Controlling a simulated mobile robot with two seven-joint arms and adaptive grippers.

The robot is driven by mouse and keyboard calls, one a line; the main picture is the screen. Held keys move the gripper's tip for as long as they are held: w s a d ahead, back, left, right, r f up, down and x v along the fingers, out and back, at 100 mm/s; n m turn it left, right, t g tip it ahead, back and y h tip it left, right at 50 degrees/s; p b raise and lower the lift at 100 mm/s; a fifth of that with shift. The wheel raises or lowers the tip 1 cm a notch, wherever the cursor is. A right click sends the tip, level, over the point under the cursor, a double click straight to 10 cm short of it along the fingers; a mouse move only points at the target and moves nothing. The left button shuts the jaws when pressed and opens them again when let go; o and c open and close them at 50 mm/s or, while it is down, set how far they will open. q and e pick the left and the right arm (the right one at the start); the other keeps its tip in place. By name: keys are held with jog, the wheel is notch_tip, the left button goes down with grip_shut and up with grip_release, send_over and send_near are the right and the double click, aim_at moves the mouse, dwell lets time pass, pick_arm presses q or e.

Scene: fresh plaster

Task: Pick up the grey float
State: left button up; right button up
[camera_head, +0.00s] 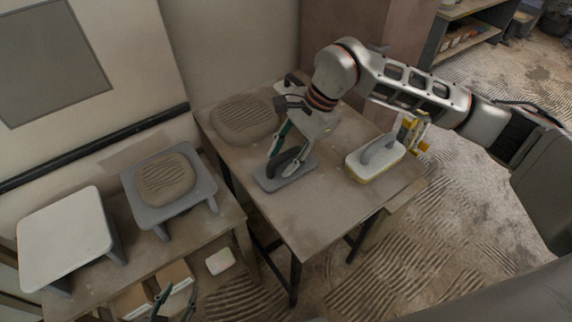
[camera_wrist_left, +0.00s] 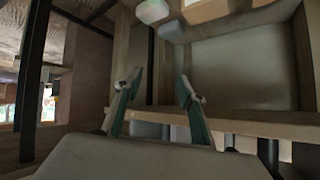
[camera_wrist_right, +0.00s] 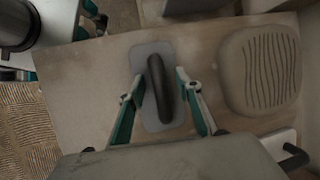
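The grey float (camera_head: 268,184) lies flat on the table, a grey plate with a dark handle on top. In the right wrist view the float (camera_wrist_right: 152,55) is centred and its dark handle (camera_wrist_right: 160,88) runs lengthwise. My right gripper (camera_head: 284,146) is above the float. In its wrist view the right gripper (camera_wrist_right: 160,85) is open, with one finger on each side of the handle and gaps visible between them. My left gripper (camera_head: 174,302) is low at the bottom edge of the head view. In its own view the left gripper (camera_wrist_left: 158,82) is open and empty.
A yellow-and-white float (camera_head: 362,172) with a grey handle is on the table to the right. A plaster mound (camera_head: 243,118) lies behind left. A grey stand (camera_head: 202,188) with plaster and a white stand (camera_head: 65,235) occupy the lower bench at left.

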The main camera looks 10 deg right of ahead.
aim_at(283, 154)
grip_shut()
notch_tip(283, 154, up, 20)
jog(key=p, duration=0.1)
dwell(0.6)
dwell(0.5)
